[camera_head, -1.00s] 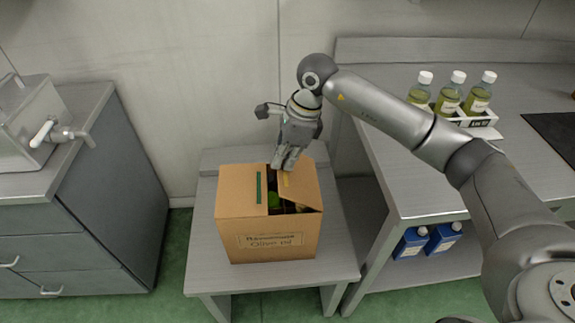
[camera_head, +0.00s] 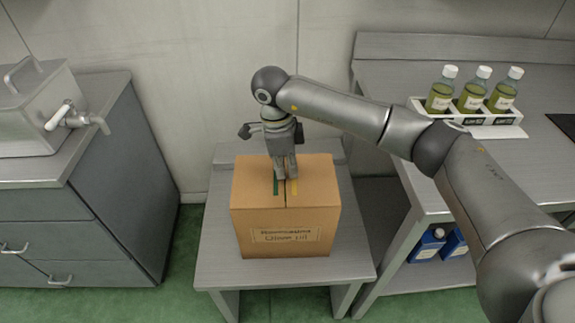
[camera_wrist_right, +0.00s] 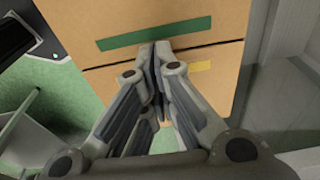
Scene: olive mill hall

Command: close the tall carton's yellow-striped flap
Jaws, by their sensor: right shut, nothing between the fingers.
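The tall carton (camera_head: 285,228) stands upright on a small grey metal table and its label reads olive oil. Its top now looks flat, with the green-striped flap (camera_head: 256,180) on the left and the yellow-striped flap (camera_head: 313,180) on the right, meeting at a narrow seam. In the right wrist view the green stripe (camera_wrist_right: 153,35) and part of the yellow stripe (camera_wrist_right: 200,66) lie on either side of the seam. My right gripper (camera_head: 286,177) is shut and empty, fingertips at the seam between the stripes, covering part of the flaps. My left gripper is not in view.
The small table (camera_head: 222,262) has bare room around the carton. A bench (camera_head: 400,70) at the right holds several oil bottles in a white rack (camera_head: 492,120), with blue containers (camera_head: 428,243) below. A steel tank with a tap (camera_head: 40,110) stands on the left cabinet.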

